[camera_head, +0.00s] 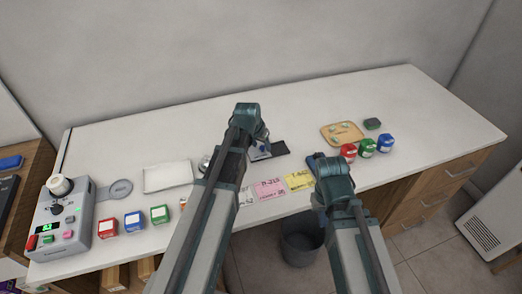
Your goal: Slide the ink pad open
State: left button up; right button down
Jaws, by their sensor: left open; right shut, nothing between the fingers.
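A flat dark pad (280,148), which looks like the ink pad, lies on the white counter near the middle. Its left part is hidden behind my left gripper (261,149). My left gripper reaches down over the left side of this pad, open; whether its fingers touch the pad cannot be told. My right gripper (317,160) is shut and empty, low over the counter to the right of the pad, behind the yellow note. My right wrist hides much of it.
Paper notes (269,188) lie in front of the pad. A white tray (168,177), more boxes and a grey machine (65,218) are left. The back counter is clear.

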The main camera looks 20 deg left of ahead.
pick_arm(q)
grip_shut()
dwell(0.3)
dwell(1.2)
